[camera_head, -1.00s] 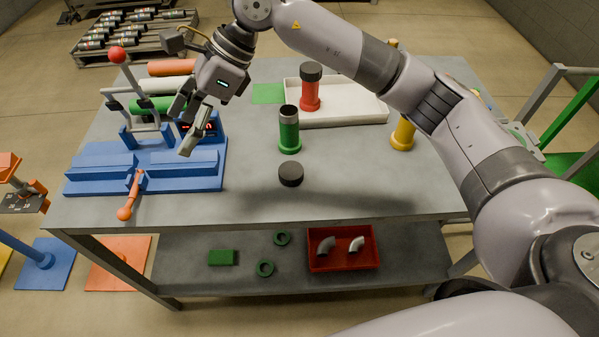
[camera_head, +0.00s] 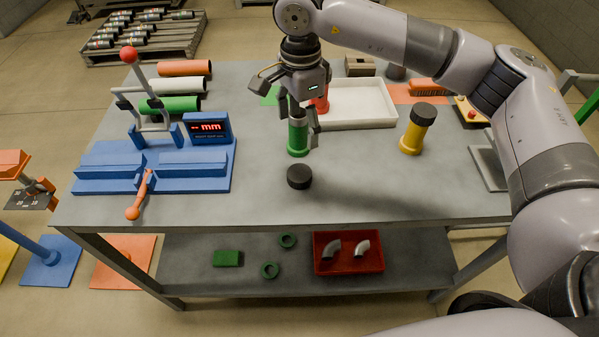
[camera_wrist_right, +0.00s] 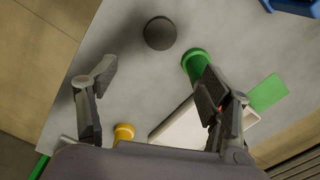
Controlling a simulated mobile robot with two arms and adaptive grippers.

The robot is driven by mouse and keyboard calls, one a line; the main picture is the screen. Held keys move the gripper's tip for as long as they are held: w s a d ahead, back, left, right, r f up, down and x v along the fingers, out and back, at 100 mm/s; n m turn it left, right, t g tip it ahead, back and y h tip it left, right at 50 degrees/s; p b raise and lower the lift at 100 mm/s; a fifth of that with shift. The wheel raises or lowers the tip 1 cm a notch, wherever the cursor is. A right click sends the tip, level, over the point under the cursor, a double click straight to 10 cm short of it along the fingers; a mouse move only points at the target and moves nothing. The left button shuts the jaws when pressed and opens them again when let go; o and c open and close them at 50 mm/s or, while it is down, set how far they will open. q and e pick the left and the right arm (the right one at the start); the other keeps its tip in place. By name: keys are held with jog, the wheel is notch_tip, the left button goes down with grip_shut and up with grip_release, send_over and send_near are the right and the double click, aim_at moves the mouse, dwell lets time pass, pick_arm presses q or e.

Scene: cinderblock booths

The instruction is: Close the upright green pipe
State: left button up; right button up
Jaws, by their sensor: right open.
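The upright green pipe (camera_head: 298,139) stands near the middle of the table, with a grey, uncovered top end. A black cap (camera_head: 299,177) lies on the table just in front of it. My right gripper (camera_head: 292,108) is open and empty, and overlaps the pipe's upper part in the head view. In the right wrist view, my gripper (camera_wrist_right: 157,84) has its fingers spread wide. There the green pipe (camera_wrist_right: 196,63) is partly hidden behind the right finger, and the black cap (camera_wrist_right: 160,33) lies beyond the fingertips. My left gripper is not in view.
A red pipe (camera_head: 320,104) in the white tray (camera_head: 365,102) is partly hidden by my gripper. A yellow pipe (camera_head: 412,137) with a black cap stands to the right. A blue measuring fixture (camera_head: 155,170) fills the table's left. The front middle is free.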

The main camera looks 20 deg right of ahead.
jog(key=p, duration=0.3)
send_over(301, 172)
notch_tip(301, 172, down, 9)
jog(key=shift+f, duration=0.1)
jog(key=shift+a+f, duration=0.1)
jog(key=shift+f, duration=0.15)
notch_tip(301, 172, down, 4)
jog(key=p, duration=0.2)
jog(key=shift+f+p, duration=0.2)
jog(key=shift+p, duration=0.2)
jog(key=shift+f, duration=0.4)
jog(key=shift+c, duration=0.6)
jog(key=c, duration=0.9)
